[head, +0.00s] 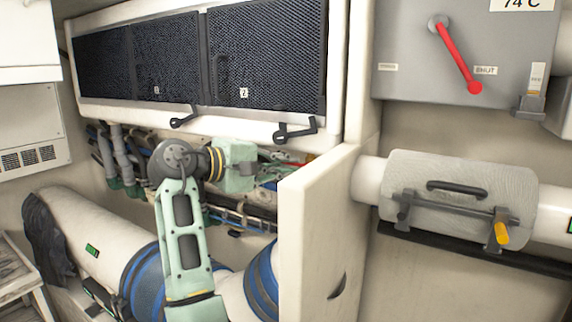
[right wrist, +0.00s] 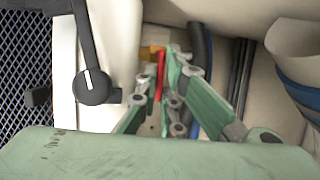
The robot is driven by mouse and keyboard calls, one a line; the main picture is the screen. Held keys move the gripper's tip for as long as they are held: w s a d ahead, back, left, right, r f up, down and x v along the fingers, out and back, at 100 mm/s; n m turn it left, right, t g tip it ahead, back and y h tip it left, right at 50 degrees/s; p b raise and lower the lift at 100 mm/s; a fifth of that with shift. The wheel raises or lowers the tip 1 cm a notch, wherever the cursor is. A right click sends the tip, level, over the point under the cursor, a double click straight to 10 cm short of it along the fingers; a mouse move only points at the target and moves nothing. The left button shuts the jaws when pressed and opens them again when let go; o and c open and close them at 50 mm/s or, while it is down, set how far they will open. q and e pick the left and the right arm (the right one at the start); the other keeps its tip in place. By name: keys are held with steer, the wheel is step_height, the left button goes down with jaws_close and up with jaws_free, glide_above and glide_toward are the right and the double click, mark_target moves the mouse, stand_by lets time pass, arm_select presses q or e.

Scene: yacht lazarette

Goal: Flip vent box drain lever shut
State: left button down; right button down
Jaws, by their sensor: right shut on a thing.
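The vent box (head: 331,60) is a white frame with dark mesh panels at the top of the head view. Under it, my right gripper (head: 283,168) reaches in among pipes and cables. In the right wrist view my right gripper (right wrist: 164,92) has its green fingers closed together on a narrow red lever (right wrist: 161,67). An orange-yellow part (right wrist: 150,53) shows just beside the lever's far end. In the head view the fingers and lever are small and partly hidden by the white panel edge, so the lever's angle is unclear there. My left gripper is not in view.
Black latch handles (head: 297,131) hang below the vent box; one handle (right wrist: 93,85) is close left of my gripper. A white upright panel (head: 318,230) stands right of my arm. A grey box with a red lever (head: 456,58) and a padded pipe (head: 450,190) are farther right.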

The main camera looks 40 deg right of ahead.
steer(key=shift+r, duration=0.1)
steer(key=c, duration=2.2)
jaws_free()
